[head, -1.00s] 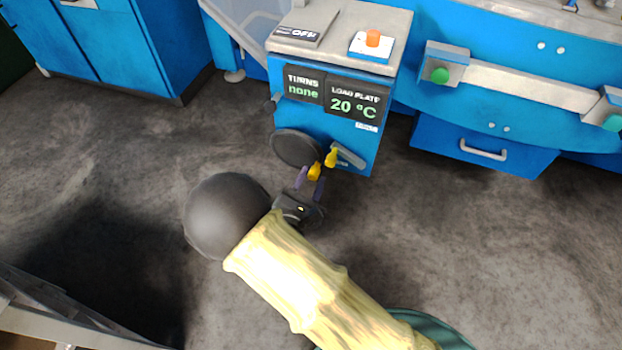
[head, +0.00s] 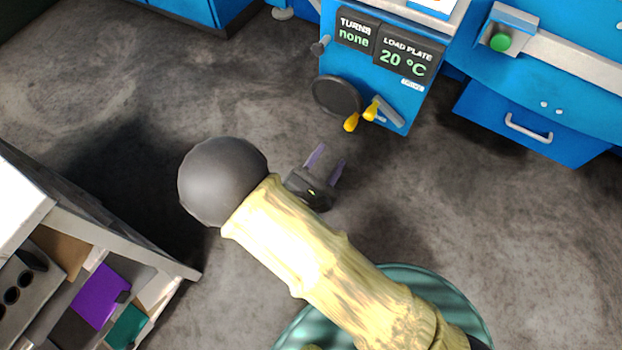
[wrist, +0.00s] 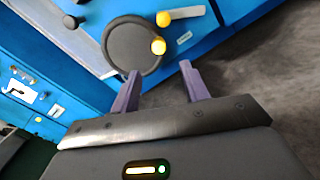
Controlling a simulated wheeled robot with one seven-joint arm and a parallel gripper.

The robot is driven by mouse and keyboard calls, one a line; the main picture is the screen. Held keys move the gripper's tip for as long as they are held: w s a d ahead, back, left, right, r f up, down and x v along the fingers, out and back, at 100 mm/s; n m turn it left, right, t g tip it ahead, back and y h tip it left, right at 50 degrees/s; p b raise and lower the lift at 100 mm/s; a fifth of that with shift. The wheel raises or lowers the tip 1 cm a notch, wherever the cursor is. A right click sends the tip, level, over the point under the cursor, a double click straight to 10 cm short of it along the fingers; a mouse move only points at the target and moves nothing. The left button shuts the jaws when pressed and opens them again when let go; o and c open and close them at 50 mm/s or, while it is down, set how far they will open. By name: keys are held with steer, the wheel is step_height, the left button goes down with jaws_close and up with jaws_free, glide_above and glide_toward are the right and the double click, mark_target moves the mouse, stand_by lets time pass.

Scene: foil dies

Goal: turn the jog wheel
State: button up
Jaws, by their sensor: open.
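The jog wheel (head: 337,97) is a dark round disc on the front of a blue machine, with a yellow knob (head: 351,122) at its lower right. In the wrist view the wheel (wrist: 128,45) lies ahead, with its yellow knob (wrist: 158,46) on the right part of its face. My gripper (head: 330,154) is open and empty, below and apart from the wheel in the head view. In the wrist view its two purple fingers (wrist: 163,80) point toward the wheel, and the knob shows beyond the gap between them.
A second yellow handle (head: 371,109) sits right beside the knob on the same machine. Displays (head: 382,48) above read "TURNS none" and "LOAD PLATE 20 °C". A shelf unit (head: 110,240) with coloured bins stands at lower left. The floor (head: 120,100) between is clear.

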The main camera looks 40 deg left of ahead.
steer(key=v, duration=0.8)
steer(key=shift+p, duration=0.3)
steer(key=shift+w+a, duration=0.1)
steer(key=shift+w, duration=0.1)
stand_by(0.5)
steer(key=w+d+r+m+g+h, duration=0.3)
steer(key=w+d+m+h, duration=0.5)
steer(key=w+d+h, duration=0.25)
steer(key=w+d+r+m+g, duration=0.1)
steer(key=d+r+m+g, duration=0.1)
steer(key=d+m+g, duration=0.7)
steer(key=w+d+r+m+g, duration=0.1)
steer(key=d+m+g, duration=0.55)
steer(key=d, duration=0.45)
steer(key=w+d+r+m+t+y, duration=0.4)
steer(key=d+r+m+y, duration=0.25)
steer(key=m, duration=0.35)
step_height(320, 180, up, 28)
steer(key=d+p, duration=0.1)
steer(key=p, duration=2.7)
steer(key=shift+w, duration=0.3)
